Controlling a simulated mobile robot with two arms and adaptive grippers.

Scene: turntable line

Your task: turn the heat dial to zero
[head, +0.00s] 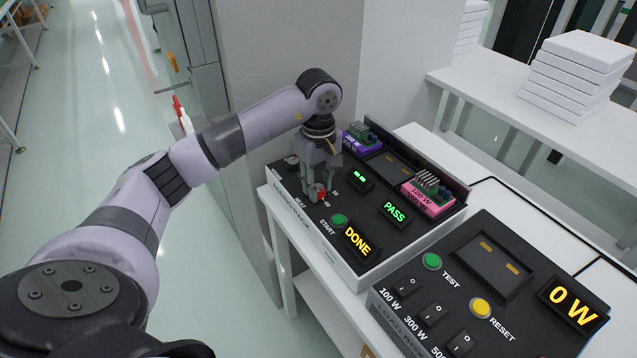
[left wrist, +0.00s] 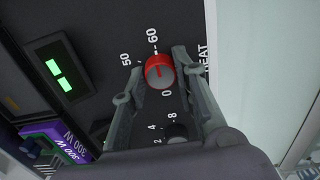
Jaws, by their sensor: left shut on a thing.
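The red heat dial (head: 321,190) is on the front part of the black-topped machine (head: 378,255), beside printed numbers. In the left wrist view the dial (left wrist: 160,71) sits between the marks 60, 50 and 0, with the word HEAT to the right; I cannot tell for sure which mark its pointer faces. My left gripper (head: 315,194) reaches down over the machine and is shut on the dial. Its two fingers (left wrist: 160,80) stand on either side of the dial. My right gripper is not in view.
Close by are a green START button (head: 339,220), a DONE display (head: 357,242), a PASS display (head: 396,212), a purple module (head: 362,139) and a pink module (head: 428,200). A second panel (head: 462,275) reads 0 W. White boxes (head: 575,75) are stacked behind. Clear floor lies left.

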